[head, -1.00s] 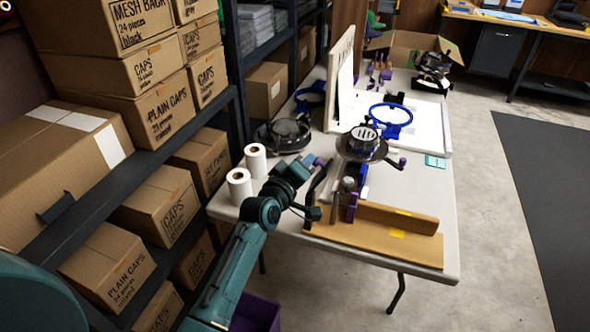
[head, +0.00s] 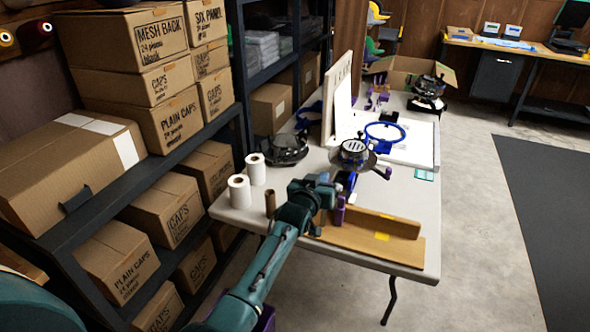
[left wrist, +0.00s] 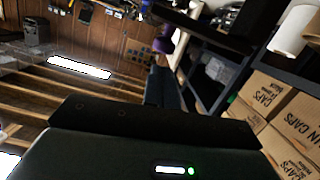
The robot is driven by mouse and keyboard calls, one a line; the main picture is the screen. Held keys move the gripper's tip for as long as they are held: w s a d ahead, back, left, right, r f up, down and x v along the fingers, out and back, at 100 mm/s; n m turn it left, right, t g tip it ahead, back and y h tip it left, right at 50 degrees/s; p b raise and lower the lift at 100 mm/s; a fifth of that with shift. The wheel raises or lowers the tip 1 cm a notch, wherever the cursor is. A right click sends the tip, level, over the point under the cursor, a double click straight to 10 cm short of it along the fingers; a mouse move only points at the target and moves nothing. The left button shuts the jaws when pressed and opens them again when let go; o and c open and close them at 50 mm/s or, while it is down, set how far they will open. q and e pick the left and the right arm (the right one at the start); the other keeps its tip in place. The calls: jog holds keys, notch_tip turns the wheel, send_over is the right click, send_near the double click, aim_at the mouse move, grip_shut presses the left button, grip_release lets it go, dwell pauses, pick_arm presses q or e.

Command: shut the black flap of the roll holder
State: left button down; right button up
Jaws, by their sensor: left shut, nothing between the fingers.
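My left gripper (head: 322,181) is over the near part of the white table (head: 236,215), beside the wooden board and the purple clamp. My arm partly hides it. In the left wrist view its dark fingers (left wrist: 165,88) are together and empty. A dark bar (left wrist: 205,28) with a purple knob (left wrist: 164,44) lies beyond them; I cannot tell whether it is the flap. I cannot make out the roll holder or its black flap for certain in the head view; my arm covers that area. My right gripper is not in view.
Two white rolls (head: 240,191) stand at the table's left edge, near a brown post (head: 270,204). A wooden board (head: 370,244) lies at the front edge. A cap hoop (head: 384,136) is farther back. Shelves with cartons (head: 162,208) stand left; the floor at right is clear.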

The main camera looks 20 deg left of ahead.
pick_arm(q)
jog(key=shift+d+f, duration=0.35)
jog(key=shift+f, duration=0.15)
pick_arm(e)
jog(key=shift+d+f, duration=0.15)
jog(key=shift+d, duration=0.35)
pick_arm(q)
jog(key=shift+d, duration=0.1)
